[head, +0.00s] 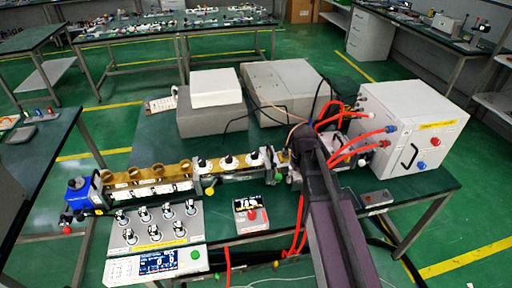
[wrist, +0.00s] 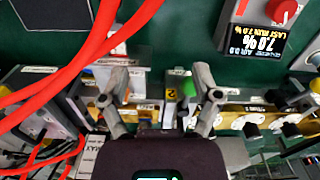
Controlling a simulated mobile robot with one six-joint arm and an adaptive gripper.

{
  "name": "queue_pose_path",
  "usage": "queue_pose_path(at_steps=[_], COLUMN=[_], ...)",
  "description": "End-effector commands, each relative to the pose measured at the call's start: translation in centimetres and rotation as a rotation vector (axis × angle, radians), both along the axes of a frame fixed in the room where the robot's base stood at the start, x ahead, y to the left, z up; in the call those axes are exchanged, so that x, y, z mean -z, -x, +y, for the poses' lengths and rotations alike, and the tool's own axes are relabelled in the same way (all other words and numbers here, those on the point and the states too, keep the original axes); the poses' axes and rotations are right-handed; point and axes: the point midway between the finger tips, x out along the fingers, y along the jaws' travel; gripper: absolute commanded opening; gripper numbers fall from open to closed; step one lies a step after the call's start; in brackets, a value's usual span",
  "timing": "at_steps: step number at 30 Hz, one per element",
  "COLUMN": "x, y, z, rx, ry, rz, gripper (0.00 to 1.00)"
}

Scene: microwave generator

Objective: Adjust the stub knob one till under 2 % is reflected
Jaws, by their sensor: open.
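Three stub knobs, white with dark tops, stand in a row on the waveguide line in the head view: a left one (head: 203,162), a middle one (head: 228,160) and a right one (head: 253,158). I cannot read which is number one. My gripper (wrist: 162,95) is open and empty in the wrist view, above the line near a green part (wrist: 188,86) and a yellow label with a 2 (wrist: 171,94). Dark knob tops (wrist: 250,130) show to its right. In the head view my arm hides the gripper. A small display (wrist: 262,38) appears upside down and seems to read 7.0 %.
A box with a red knob (head: 250,214) stands in front of the line. A panel of several switches (head: 155,226) and a meter (head: 157,264) are at the front left. Red hoses (head: 350,150) run to a white cabinet (head: 410,125) at the right.

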Motion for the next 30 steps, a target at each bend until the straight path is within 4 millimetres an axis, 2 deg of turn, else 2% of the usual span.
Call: queue_pose_path(at_steps=[1,3,9,12,15,19,30], x=[-2.1,-3.4,-7.0,-8.4,-9.3,-9.9,-9.9], y=[-2.7,-4.9,-10.7,-12.7,-14.2,-15.1,-15.3], z=[1.6,3.6,9.6,12.2,14.2,15.8,16.2], rx=[-0.062,-0.153,-0.404,-0.508,-0.586,-0.647,-0.669], ry=[0.0,0.0,0.0,0.0,0.0,0.0,0.0], rz=[0.0,0.0,0.0,0.0,0.0,0.0,0.0], gripper=[0.81,0.81,0.81,0.81,0.81,0.81,0.81])
